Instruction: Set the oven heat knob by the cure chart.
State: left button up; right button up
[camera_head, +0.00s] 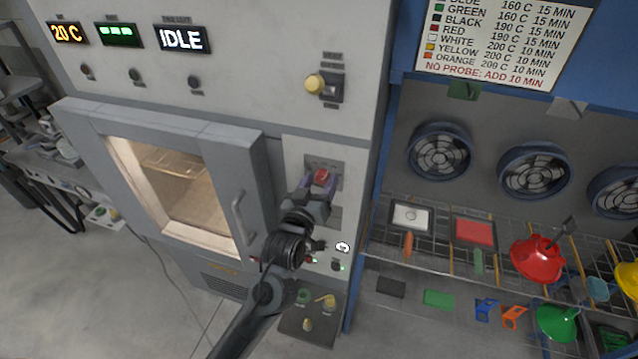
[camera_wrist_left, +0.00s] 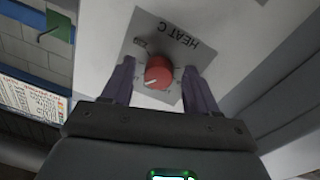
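The red heat knob (camera_head: 322,177) is on the oven's front panel, right of the door; in the left wrist view the knob (camera_wrist_left: 158,72) sits on a grey plate marked HEAT C, with a pale pointer mark at its lower left. The dial's figures are too small to read. My left gripper (camera_head: 316,185) is at the knob. In the left wrist view its purple fingers (camera_wrist_left: 158,80) stand open either side of the knob, with gaps showing. The cure chart (camera_head: 505,42) lists colours: green 160 C, black and red 190 C, white, yellow and orange 200 C. My right gripper is out of view.
The oven's displays read 20 C (camera_head: 67,33) and IDLE (camera_head: 182,39). The door handle (camera_head: 238,217) is left of my arm. A yellow knob (camera_head: 315,84) is above. A wire rack (camera_head: 440,251) at right holds red (camera_head: 537,262) and green (camera_head: 556,322) hoods.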

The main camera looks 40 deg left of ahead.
pick_arm(q)
jog(key=shift+s, duration=0.1)
jog(key=shift+s+d, duration=0.15)
jog(key=shift+s, duration=0.05)
jog(key=b+v, duration=0.2)
jog(key=v, duration=0.8)
jog(key=shift+s, duration=0.1)
